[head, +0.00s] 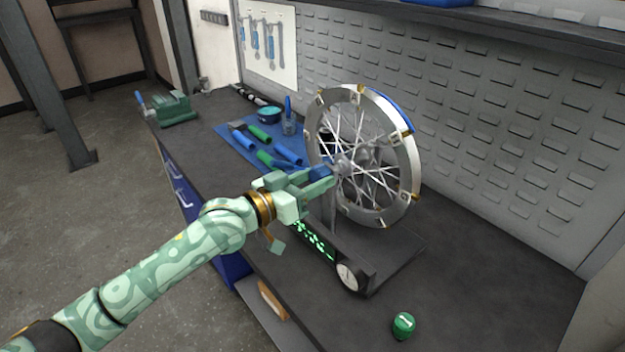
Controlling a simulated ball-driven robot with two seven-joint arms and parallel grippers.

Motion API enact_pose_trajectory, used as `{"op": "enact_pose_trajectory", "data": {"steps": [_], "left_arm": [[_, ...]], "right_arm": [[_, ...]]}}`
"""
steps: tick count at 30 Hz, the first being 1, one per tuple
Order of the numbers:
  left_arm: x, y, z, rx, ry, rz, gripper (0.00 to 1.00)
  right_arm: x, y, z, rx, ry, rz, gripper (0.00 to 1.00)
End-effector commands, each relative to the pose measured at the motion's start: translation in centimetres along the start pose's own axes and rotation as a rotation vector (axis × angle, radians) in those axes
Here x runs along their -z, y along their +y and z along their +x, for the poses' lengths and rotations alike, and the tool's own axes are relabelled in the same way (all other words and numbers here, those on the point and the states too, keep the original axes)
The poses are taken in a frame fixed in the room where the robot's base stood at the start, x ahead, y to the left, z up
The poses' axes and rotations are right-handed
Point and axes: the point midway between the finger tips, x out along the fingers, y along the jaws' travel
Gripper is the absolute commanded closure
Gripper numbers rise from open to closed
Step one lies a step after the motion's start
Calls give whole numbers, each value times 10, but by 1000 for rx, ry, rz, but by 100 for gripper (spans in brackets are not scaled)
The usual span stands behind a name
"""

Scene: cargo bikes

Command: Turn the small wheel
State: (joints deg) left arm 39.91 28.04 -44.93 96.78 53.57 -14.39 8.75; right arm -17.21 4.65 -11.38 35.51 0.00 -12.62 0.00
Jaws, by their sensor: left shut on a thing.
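A spoked wheel (404,158) with a pale metal rim stands upright in a truing stand (393,262) on the dark workbench. My left gripper (326,178) reaches in from the left at the near side of the wheel. It is shut on a small blue part (320,172) beside the wheel's hub (343,165). The fingers hide most of that part, so I cannot tell its full shape. My right gripper is not in view.
A round dial (351,277) sits at the stand's front foot. A green round item (404,325) lies near the front edge. Several blue and green handled tools lie on a blue mat (232,128). A green vise (172,109) is at the far left corner. A pegboard wall (480,120) closes the back.

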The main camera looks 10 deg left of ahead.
Motion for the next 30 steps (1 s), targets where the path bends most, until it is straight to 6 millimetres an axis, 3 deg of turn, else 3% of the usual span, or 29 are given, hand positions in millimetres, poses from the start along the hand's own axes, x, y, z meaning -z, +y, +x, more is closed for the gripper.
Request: {"op": "enact_pose_trajectory", "data": {"steps": [11, 30], "left_arm": [[0, -1, 0, 1, -2, 119, 100], [1, -2, 1, 1, -3, 697, 100]], "right_arm": [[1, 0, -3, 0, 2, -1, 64], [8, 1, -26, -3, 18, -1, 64]]}}
